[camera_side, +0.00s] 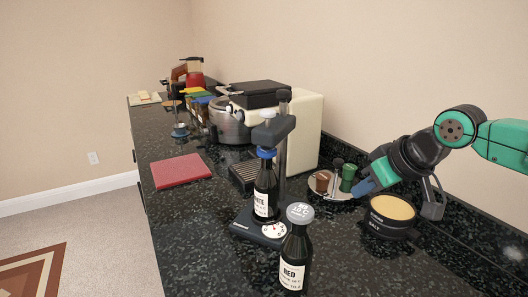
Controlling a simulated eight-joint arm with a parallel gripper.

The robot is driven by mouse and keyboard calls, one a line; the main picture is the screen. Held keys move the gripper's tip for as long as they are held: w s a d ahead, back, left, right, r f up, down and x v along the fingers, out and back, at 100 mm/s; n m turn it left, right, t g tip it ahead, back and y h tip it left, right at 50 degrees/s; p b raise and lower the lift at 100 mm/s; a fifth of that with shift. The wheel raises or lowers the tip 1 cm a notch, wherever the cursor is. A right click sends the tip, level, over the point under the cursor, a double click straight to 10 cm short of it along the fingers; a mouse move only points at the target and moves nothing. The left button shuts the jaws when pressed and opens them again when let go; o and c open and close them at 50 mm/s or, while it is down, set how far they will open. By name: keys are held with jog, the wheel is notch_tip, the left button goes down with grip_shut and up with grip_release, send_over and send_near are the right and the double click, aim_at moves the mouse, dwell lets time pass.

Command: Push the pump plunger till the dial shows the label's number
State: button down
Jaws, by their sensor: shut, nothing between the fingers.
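The pump stand (282,150) is a dark column with an overhanging head on a flat base, on the counter in the side view. The plunger's small grey knob (268,115) shows on top of the head. A dark bottle with a blue stopper (265,192) stands upright under the head; its pale label seems to end in "ITE". A round white dial (273,231) lies at the base; its reading is too small to tell. My gripper (432,209) is shut and empty, right of the stand and close to the black salt bowl; whether they touch is unclear.
A dark bottle labelled RED (294,255) with a grey cap stands in front of the pump. The salt bowl (390,227) and a tray of small jars (325,194) are to the right. A red board (181,170) lies left. Appliances fill the back; the front-left counter is clear.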

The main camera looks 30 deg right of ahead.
jog(key=w+a+r, duration=0.2)
jog(key=w+r, duration=0.1)
jog(key=r, duration=0.4)
jog(key=w+a+r+t, duration=0.1)
jog(key=w+a+r, duration=0.1)
jog(key=w+r, duration=0.2)
jog(key=w+a+r, duration=0.2)
jog(key=w+r, duration=0.2)
jog(key=r, duration=0.6)
jog(key=shift+r+t, duration=0.3)
jog(key=shift+w+a+f, duration=0.1)
send_over(272, 112)
notch_tip(272, 112, down, 6)
notch_tip(272, 112, down, 4)
jog(key=shift+r, duration=0.2)
jog(key=shift+f, duration=0.7)
